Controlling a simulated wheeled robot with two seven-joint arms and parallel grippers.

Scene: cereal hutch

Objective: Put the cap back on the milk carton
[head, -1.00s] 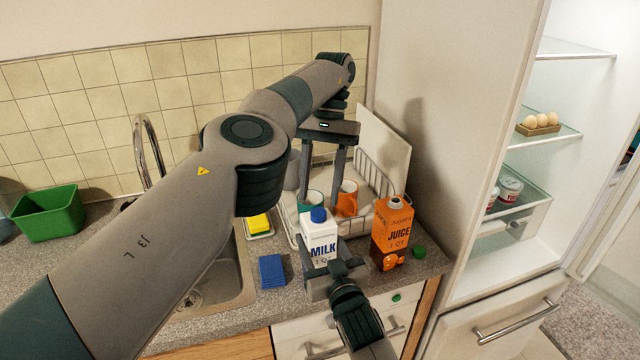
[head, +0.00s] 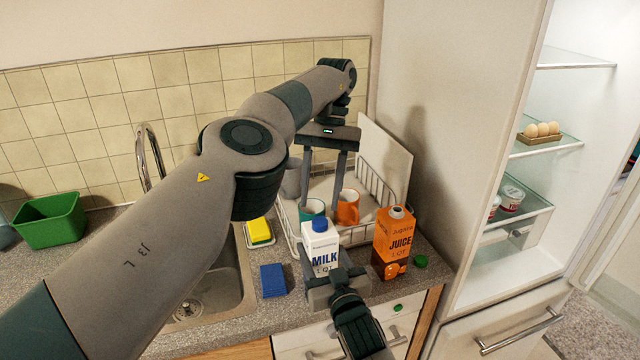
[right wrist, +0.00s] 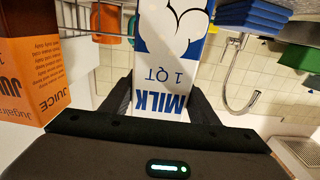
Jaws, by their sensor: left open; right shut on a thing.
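The white and blue milk carton (head: 322,256) stands upright at the counter's front, in front of the dish rack. A blue cap (head: 319,225) sits on top of its spout; whether it is fully seated is too small to tell. My right gripper (head: 326,284) is shut on the carton's lower part. The right wrist view shows the carton (right wrist: 168,60) between its fingers, with the top out of frame. My left gripper (head: 319,200) is open and empty, pointing down above and behind the blue cap, apart from it.
An orange juice carton (head: 393,240) stands close right of the milk, with a green cap (head: 421,262) beside it. The dish rack (head: 378,190) behind holds an orange mug (head: 347,207) and a teal mug (head: 312,209).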

